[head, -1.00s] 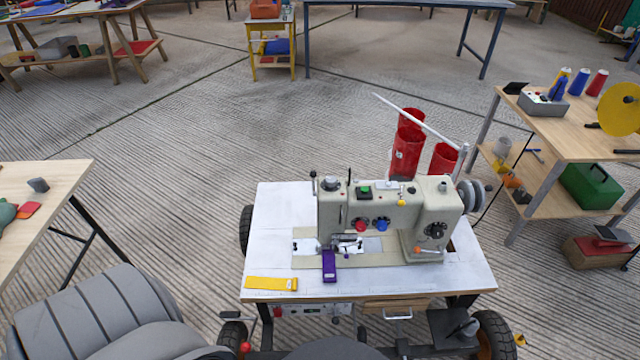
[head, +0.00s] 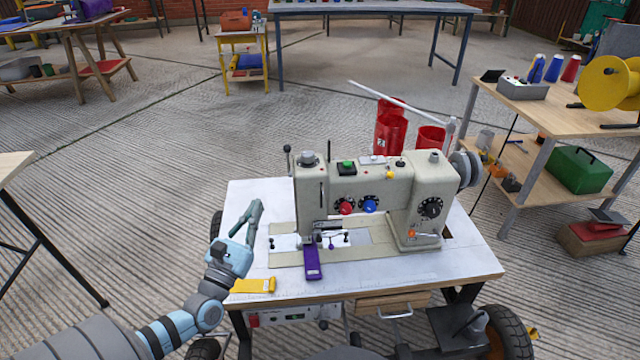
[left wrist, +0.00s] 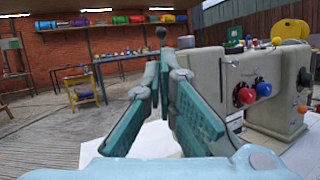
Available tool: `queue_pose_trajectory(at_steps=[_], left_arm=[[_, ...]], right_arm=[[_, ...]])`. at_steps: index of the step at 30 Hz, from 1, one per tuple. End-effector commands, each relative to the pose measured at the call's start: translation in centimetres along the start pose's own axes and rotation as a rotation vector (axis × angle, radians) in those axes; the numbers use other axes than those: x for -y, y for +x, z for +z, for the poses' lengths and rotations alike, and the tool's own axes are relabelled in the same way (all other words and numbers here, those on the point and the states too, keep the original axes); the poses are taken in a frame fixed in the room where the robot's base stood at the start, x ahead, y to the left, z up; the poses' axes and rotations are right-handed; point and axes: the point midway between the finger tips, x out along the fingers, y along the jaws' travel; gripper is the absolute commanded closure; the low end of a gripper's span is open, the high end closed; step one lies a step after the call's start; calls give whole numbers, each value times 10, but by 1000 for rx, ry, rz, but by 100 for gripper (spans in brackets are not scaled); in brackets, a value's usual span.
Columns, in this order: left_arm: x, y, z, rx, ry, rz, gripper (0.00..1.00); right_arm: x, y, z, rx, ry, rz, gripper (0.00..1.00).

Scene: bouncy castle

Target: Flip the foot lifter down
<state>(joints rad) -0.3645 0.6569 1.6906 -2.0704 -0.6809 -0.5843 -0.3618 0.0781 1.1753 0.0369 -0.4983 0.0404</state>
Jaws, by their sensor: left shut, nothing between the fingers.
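The sewing machine (head: 375,188) stands on a white-topped table and also shows at the right of the left wrist view (left wrist: 225,80). At the left end of its head, a thin upright lever with a dark knob (head: 287,150) appears to be the foot lifter; it stands up. In the left wrist view the knob (left wrist: 161,33) shows just beyond my fingertips. My left gripper (head: 256,206) is shut and empty, left of the machine head and apart from the lever in the head view. Its teal fingers (left wrist: 164,62) fill the middle of the wrist view. My right gripper is out of view.
A purple strip (head: 312,262) lies under the needle area. A yellow folded strip (head: 253,286) lies near the front left of the white tabletop (head: 400,280). Red cylinders (head: 390,130) stand behind the machine. A wooden side table (head: 560,115) is at right.

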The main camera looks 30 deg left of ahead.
Motion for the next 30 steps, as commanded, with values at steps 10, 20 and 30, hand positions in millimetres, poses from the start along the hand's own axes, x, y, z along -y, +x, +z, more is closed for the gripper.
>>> queue_pose_trajectory(at_steps=[10, 20, 30], left_arm=[[4, 2, 0, 1, 50, -29, 100], [4, 45, 0, 4, 47, -26, 100], [6, 116, -1, 2, 46, -26, 100]], right_arm=[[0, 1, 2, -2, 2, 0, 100], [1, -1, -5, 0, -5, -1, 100], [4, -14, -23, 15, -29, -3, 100]])
